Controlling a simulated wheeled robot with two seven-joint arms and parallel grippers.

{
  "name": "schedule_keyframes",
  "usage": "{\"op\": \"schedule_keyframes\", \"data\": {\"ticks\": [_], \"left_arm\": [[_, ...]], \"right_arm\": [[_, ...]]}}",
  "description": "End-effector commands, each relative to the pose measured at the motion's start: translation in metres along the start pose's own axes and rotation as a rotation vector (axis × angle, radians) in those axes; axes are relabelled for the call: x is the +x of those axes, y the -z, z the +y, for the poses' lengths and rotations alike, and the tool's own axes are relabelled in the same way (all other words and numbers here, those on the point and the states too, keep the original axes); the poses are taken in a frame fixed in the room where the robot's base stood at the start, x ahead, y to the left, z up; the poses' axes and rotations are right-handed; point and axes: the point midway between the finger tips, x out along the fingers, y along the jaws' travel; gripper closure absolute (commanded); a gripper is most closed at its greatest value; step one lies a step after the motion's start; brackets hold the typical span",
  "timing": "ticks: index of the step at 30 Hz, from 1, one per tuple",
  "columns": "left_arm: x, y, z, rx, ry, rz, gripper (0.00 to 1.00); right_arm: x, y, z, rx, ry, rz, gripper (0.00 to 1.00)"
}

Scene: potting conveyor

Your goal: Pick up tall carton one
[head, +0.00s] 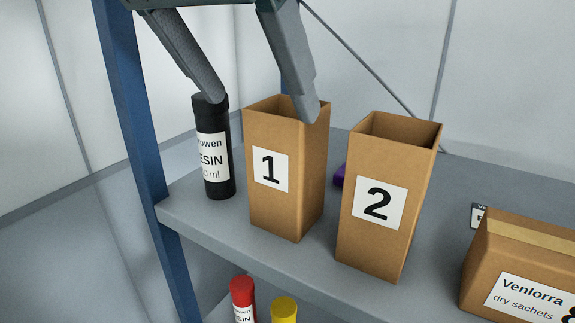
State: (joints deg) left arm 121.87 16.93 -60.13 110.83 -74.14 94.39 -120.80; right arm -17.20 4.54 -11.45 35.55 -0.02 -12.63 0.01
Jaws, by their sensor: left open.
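Tall carton one (286,180) is an open-topped brown box with a white label reading 1, upright on the grey shelf. My left gripper (265,108) comes down from the top with its two fingers spread wide. One fingertip is over the black resin bottle's top, left of the carton. The other overlaps the carton's right top edge in the picture. I cannot tell whether either finger touches anything. The gripper is empty. My right gripper is not in view.
A black resin bottle (214,150) stands close left of carton one. Tall carton two (385,155) stands close right. A purple item (339,177) is mostly hidden between them. A Venlorra box (520,260) is at the right. A blue post (135,130) bounds the left. Red (242,290) and yellow (284,308) tops show below.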

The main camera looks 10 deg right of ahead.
Motion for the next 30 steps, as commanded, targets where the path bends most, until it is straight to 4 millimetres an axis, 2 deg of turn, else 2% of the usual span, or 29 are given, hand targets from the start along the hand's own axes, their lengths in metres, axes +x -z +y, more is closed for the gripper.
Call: {"op": "schedule_keyframes", "data": {"ticks": [3, 9, 23, 30], "left_arm": [[0.020, 0.000, 0.000, 0.001, 0.000, -0.004, 0.17], [0.044, 0.000, 0.000, 0.001, -0.001, -0.001, 0.17], [0.051, 0.000, 0.000, 0.000, -0.001, -0.001, 0.17], [0.071, 0.000, 0.000, 0.001, -0.001, -0.004, 0.17]], "right_arm": [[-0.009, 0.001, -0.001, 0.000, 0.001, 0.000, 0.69], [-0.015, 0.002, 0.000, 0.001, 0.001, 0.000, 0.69], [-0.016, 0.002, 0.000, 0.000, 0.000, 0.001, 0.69], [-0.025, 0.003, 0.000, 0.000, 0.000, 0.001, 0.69]]}}
